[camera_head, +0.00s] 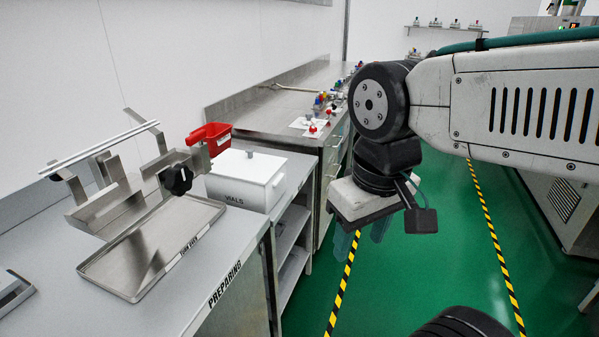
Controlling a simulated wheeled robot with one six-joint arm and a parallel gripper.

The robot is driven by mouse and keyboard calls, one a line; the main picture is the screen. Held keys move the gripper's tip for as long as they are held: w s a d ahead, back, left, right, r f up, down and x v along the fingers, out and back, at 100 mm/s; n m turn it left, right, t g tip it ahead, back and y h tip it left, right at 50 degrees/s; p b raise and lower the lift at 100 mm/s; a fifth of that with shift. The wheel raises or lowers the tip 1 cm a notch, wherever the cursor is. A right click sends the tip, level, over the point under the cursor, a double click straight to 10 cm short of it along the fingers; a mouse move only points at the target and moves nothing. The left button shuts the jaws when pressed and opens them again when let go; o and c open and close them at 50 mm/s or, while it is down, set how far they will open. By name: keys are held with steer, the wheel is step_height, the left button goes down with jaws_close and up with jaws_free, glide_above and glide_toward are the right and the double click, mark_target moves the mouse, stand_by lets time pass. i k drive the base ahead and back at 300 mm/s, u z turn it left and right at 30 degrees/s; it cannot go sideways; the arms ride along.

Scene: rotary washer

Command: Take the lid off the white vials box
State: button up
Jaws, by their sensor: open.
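The white vials box (235,191) stands on the grey counter left of centre, with "VIALS" printed on its front. Its white lid (262,165) lies on top and has a small raised knob in the middle. My gripper (357,246) points down to the right of the box, over the green floor and clear of the counter. Its greenish fingers are apart, and no object shows between them. It touches neither the box nor the lid.
A metal rack with a tray (120,268) and black knob stands left of the box. A red container (212,137) sits behind it. A steel counter (262,120) with small coloured items lies beyond. Yellow-black tape (343,290) marks the open floor.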

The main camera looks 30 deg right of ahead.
mark_target(249, 166)
steer(key=z, duration=1.2)
steer(key=i, duration=1.85)
steer(key=u, duration=3)
